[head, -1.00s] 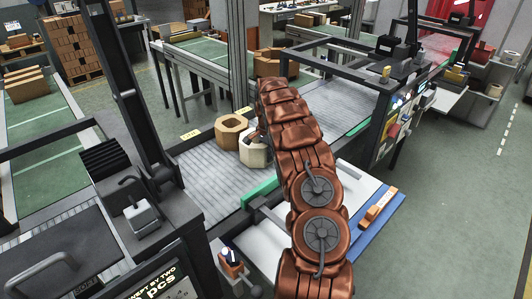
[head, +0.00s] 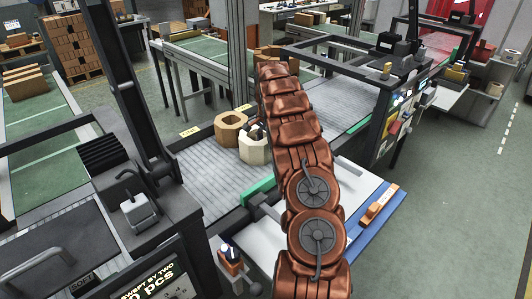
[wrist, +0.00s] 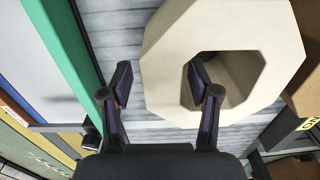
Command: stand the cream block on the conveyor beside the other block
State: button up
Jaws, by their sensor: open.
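The cream block (head: 253,154), an eight-sided ring with a hole through it, stands on the grey slatted conveyor (head: 205,168). It fills the upper right of the wrist view (wrist: 170,35). The other block (head: 224,136), a tan ring of like shape, stands just left of and behind it; I cannot tell if they touch. A brown edge of it shows at the right of the wrist view (wrist: 308,75). My gripper (wrist: 159,82) is open. One finger shows over the cream block's hole and the other outside its wall. My arm partly covers the gripper in the head view.
A green rail (head: 258,190) runs along the conveyor's near edge. A dark frame and column (head: 135,110) stand to the left. A blue-edged table with an orange item (head: 378,206) is at the right. The conveyor left of the blocks is clear.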

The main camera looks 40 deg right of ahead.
notch_tip(320, 180, up, 8)
jog(key=shift+r+b, duration=0.1)
jog(key=shift+b, duration=0.95)
